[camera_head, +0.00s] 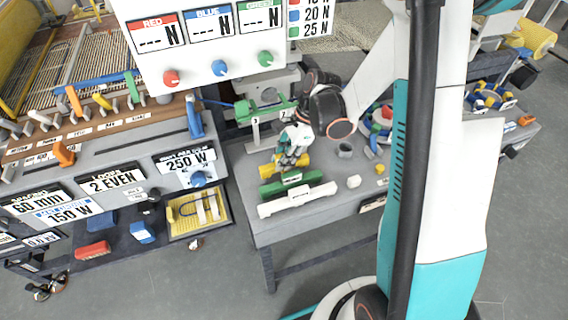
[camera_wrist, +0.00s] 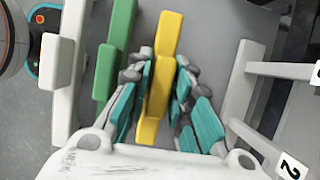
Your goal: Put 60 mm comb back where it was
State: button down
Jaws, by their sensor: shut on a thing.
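My gripper (camera_head: 290,161) is over the grey table and shut on a yellow comb-like bar (camera_head: 268,170). In the wrist view the yellow bar (camera_wrist: 168,35) runs between my teal finger pads (camera_wrist: 163,80), with pads at both sides. A green bar (camera_head: 293,183) lies beside it, nearer the table's front edge, and a white bar (camera_head: 298,200) lies beyond the green one. The green bar (camera_wrist: 107,70) and white bar (camera_wrist: 60,70) are left of my fingers in the wrist view. I cannot read a size on the yellow bar, nor tell whether it touches the table.
A green-topped stand (camera_head: 265,112) with number tags is behind my gripper. Bare floor lies in front.

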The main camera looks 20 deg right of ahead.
jog(key=shift+f, duration=0.95)
jog(key=shift+f+b, duration=0.2)
jog(key=shift+b, duration=0.1)
jog(key=c, duration=1.4)
grip_release()
jog(key=shift+r, duration=0.1)
jog(key=shift+c, duration=0.2)
jog(key=shift+r, duration=0.1)
jog(key=p+v, duration=0.3)
jog(key=v, duration=0.9)
jog(key=shift+p, duration=0.3)
